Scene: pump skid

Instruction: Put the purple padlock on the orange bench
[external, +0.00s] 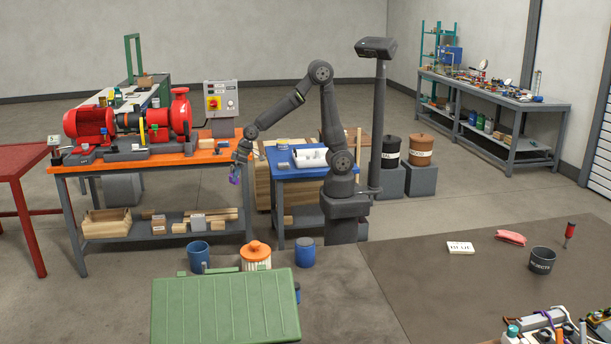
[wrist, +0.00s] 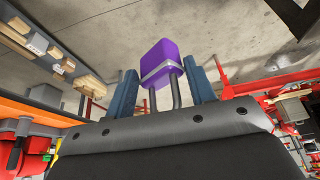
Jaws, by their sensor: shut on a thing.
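The purple padlock (wrist: 165,58) is held between the fingers of my gripper (wrist: 163,90) in the wrist view, its body outward and its grey shackle toward the palm. In the external view the padlock (external: 235,175) is small and hangs below my gripper (external: 238,162). The gripper is at the right end of the orange bench (external: 210,157), in front of the gap before the blue-topped table. The padlock appears slightly below the height of the orange top and apart from it; its exact distance cannot be told. The orange bench edge (wrist: 40,112) shows at the left in the wrist view.
A red pump and motor set (external: 140,125) fills much of the orange top. A control box (external: 221,99) stands at its back right. The blue table (external: 285,168) with a white tray (external: 311,157) stands right of it. The bench's front right strip looks clear.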

